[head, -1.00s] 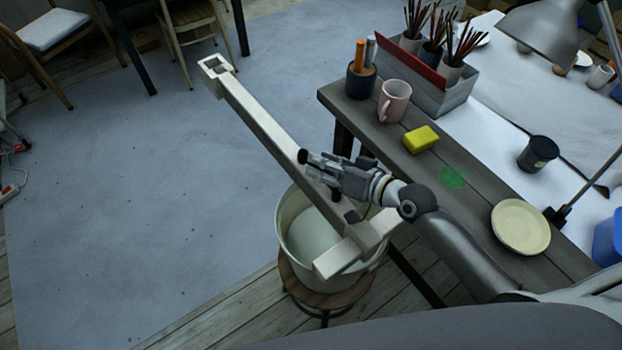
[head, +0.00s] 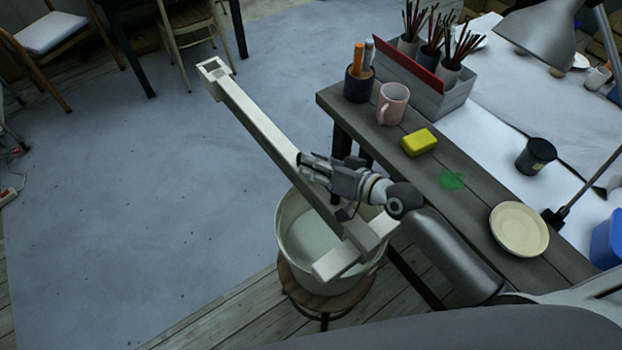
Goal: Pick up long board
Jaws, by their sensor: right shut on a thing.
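The long board (head: 255,122) is a pale beam with a square open frame at its far upper-left end and a crosspiece (head: 357,248) at its near end. It slants across the view, with its near end over a cream bucket (head: 293,240). Whether it touches the bucket's rim is hard to tell. My right gripper (head: 308,172) is at the board's right side, between its middle and near end, and is shut on it. The fingers partly cover the board there. My left gripper is not in view.
The bucket stands on a round wooden stool (head: 325,300). The dark table (head: 465,210) at right carries a yellow sponge (head: 419,142), a pink mug (head: 392,103), a cream plate (head: 519,229) and a brush box (head: 440,97).

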